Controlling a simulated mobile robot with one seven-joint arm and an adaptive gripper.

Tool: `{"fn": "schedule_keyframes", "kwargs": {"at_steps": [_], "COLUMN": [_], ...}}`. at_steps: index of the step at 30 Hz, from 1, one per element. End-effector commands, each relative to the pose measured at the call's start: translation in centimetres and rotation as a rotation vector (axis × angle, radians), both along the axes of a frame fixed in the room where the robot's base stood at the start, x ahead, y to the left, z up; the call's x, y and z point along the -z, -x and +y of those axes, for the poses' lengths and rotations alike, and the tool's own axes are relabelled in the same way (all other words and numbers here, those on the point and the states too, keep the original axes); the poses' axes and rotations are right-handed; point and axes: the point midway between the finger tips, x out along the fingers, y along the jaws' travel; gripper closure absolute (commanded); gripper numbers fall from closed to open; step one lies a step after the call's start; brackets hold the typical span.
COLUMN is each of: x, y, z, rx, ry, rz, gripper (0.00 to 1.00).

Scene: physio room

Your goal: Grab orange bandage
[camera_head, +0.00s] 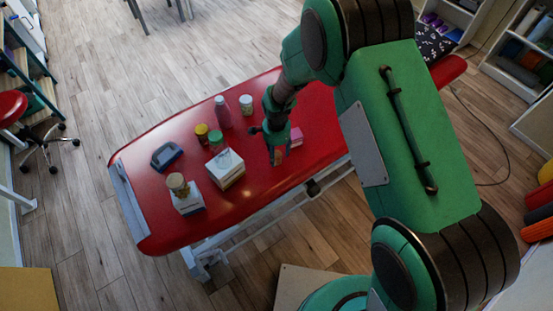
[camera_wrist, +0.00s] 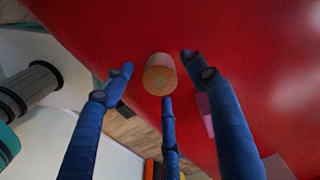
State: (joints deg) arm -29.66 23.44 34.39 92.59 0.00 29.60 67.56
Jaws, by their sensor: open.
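In the wrist view a short tan-orange roll, which looks like the orange bandage (camera_wrist: 160,74), stands on the red table top (camera_wrist: 120,25) with its round end facing the camera. My gripper (camera_wrist: 157,66) is open, with its blue fingers spread around the roll. I see gaps between the side fingertips and the roll; the lower finger's tip appears close to it, and I cannot tell if they touch. In the head view my gripper (camera_head: 277,154) points down over the red table, and the roll is mostly hidden there.
A pink block (camera_head: 296,137) lies close beside my gripper. The table's near edge is close.

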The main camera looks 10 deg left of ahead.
Motion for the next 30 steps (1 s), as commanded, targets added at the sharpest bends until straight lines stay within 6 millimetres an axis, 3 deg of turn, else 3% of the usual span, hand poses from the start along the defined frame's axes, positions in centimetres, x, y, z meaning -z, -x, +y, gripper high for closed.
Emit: {"fn": "schedule_keyframes", "kwargs": {"at_steps": [6,23,30], "x": [1.9,2.0,2.0], "y": [-0.1,0.0,0.0], "z": [0.0,0.0,0.0], "rx": [0.000,0.000,0.000], "ry": [0.000,-0.001,0.000], "rz": [-0.001,-0.001,0.000], "gripper": [0.43,0.43,0.87]}}
